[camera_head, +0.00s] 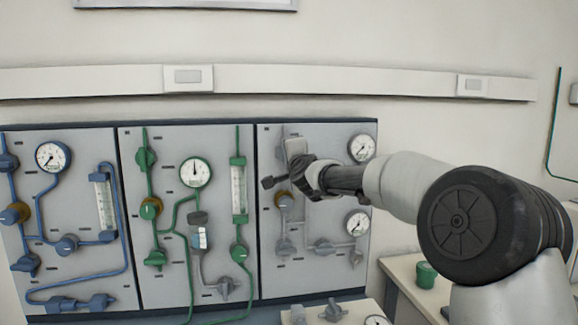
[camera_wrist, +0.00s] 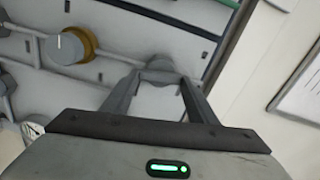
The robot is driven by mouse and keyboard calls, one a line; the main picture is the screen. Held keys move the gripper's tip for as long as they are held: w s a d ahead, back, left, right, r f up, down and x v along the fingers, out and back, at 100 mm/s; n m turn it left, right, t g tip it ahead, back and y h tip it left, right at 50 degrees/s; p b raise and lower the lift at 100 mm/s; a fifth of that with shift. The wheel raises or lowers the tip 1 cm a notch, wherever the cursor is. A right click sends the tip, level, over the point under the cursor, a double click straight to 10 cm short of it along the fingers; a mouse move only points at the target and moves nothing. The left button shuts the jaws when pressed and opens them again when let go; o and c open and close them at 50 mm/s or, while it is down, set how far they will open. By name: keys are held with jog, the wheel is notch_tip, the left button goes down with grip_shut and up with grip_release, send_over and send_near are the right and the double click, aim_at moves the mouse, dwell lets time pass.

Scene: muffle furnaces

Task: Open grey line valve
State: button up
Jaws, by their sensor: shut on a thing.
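The grey line runs over the right panel (camera_head: 345,280), with grey pipes and several grey valves. My gripper (camera_head: 284,172) is at the upper left part of this panel. In the wrist view, my gripper (camera_wrist: 158,80) has its two fingers closed in on a grey valve knob (camera_wrist: 160,64), whose far end shows between the fingertips. The hand hides much of this knob in the head view. Below it is a grey knob with a brass-coloured collar (camera_head: 284,200), which also shows in the wrist view (camera_wrist: 70,46), apart from the fingers.
Two gauges (camera_head: 361,148) (camera_head: 357,223) sit on the panel's right side. More grey valves (camera_head: 325,245) are lower down. Green (camera_head: 150,208) and blue (camera_head: 67,244) line panels stand to the left. A green container (camera_head: 426,275) stands on a bench at the right.

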jog(key=shift+f+m+b, duration=0.1)
jog(key=shift+m+b, duration=0.4)
jog(key=shift+m, duration=0.4)
jog(key=o, duration=1)
jog(key=shift+o, duration=0.2)
jog(key=shift+s, duration=0.1)
